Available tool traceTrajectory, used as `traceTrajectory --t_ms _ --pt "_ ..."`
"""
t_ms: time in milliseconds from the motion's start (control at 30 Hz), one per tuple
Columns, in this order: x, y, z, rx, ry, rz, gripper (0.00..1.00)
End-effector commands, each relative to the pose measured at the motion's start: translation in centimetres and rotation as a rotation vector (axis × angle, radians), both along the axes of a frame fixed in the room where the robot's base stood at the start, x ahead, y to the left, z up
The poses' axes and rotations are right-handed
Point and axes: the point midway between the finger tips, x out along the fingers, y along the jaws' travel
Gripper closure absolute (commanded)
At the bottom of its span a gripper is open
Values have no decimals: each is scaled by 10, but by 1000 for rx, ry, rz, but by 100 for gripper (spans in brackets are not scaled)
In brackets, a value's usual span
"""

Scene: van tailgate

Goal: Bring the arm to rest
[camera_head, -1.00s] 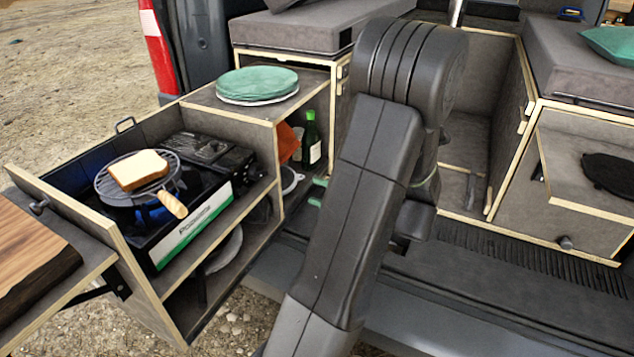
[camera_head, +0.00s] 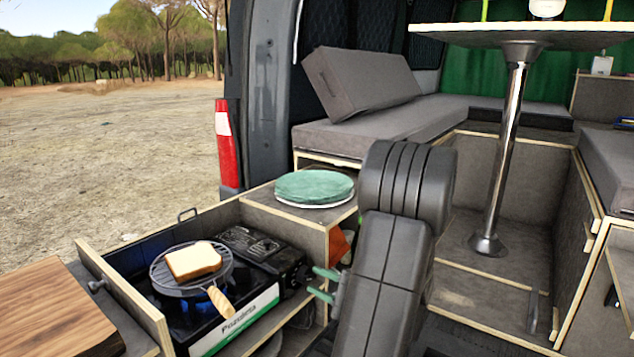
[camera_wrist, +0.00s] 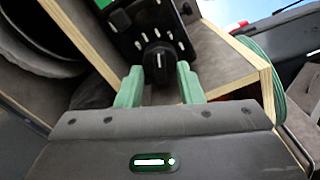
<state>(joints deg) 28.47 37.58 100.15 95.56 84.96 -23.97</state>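My gripper (camera_head: 314,281) has green fingers, spread apart with nothing between them. It points left towards the knob end of the camping stove (camera_head: 232,335) in the pull-out drawer. In the wrist view the gripper (camera_wrist: 158,76) is also open, and the stove's black knob (camera_wrist: 159,57) shows just beyond the fingertips. No contact is clear. My arm stands upright in the middle of the head view and hides part of the cabinet. A bread slice (camera_head: 194,261) lies on the round grill (camera_head: 173,287) over a blue flame.
The wooden board (camera_head: 45,315) is at the left. A table post (camera_head: 503,150) stands inside the van. The cabinet's edge (camera_wrist: 255,88) is close to the fingers.

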Motion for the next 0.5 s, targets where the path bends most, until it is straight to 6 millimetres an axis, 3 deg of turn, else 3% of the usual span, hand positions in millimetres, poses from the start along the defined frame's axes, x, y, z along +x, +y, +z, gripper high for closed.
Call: traceTrajectory --t_ms 500 --pt "3 4 0 -1 -2 -1 66"
